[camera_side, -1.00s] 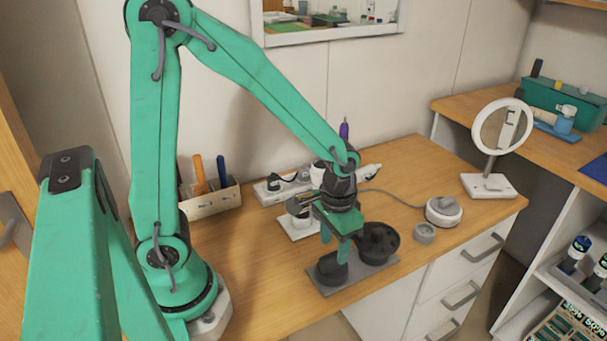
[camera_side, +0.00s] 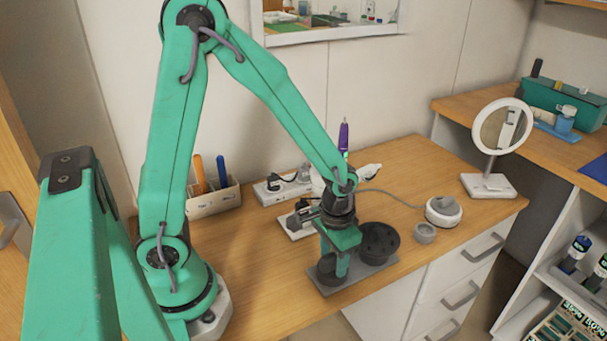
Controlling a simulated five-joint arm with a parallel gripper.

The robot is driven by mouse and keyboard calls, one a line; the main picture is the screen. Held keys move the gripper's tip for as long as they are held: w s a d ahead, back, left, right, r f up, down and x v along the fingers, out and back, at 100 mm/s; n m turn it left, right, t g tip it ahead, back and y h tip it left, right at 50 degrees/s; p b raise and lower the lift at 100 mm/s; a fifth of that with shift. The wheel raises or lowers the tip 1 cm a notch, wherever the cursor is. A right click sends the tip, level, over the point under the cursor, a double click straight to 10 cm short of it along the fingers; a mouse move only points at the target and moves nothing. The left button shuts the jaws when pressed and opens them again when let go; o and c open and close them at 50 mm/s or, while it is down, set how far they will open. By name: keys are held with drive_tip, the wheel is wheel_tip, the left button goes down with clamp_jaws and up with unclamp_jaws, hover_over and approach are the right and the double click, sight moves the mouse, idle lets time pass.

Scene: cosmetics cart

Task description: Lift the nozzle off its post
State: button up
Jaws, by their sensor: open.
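A dark grey nozzle (camera_side: 326,268) stands on the left part of a flat grey base plate (camera_side: 357,277). A wider dark bowl-shaped attachment (camera_side: 379,238) stands on the same plate to its right. My gripper (camera_side: 334,264) points down at the nozzle, with its green fingers at the nozzle's level. One finger shows at the nozzle's right side and in front of the bowl's left side. The fingers and wrist cover part of the nozzle. The jaws are open, and I cannot tell whether they touch it. The post under the nozzle is hidden.
A white power strip (camera_side: 268,196) and a white hair dryer, partly hidden by my wrist, lie behind. A tool box (camera_side: 213,202) is at the back left. The table's front is free.

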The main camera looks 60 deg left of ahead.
sight(334, 255)
clamp_jaws()
drive_tip(key=shift+r, duration=0.1)
drive_tip(key=shift+r, duration=0.7)
wheel_tip(334, 255, up, 3)
drive_tip(key=shift+f, duration=0.15)
drive_tip(key=s+d+r, duration=0.6)
drive_tip(key=s+d, duration=0.1)
drive_tip(key=d, duration=0.2)
drive_tip(key=shift+s+r, duration=0.25)
drive_tip(key=shift+r, duration=0.1)
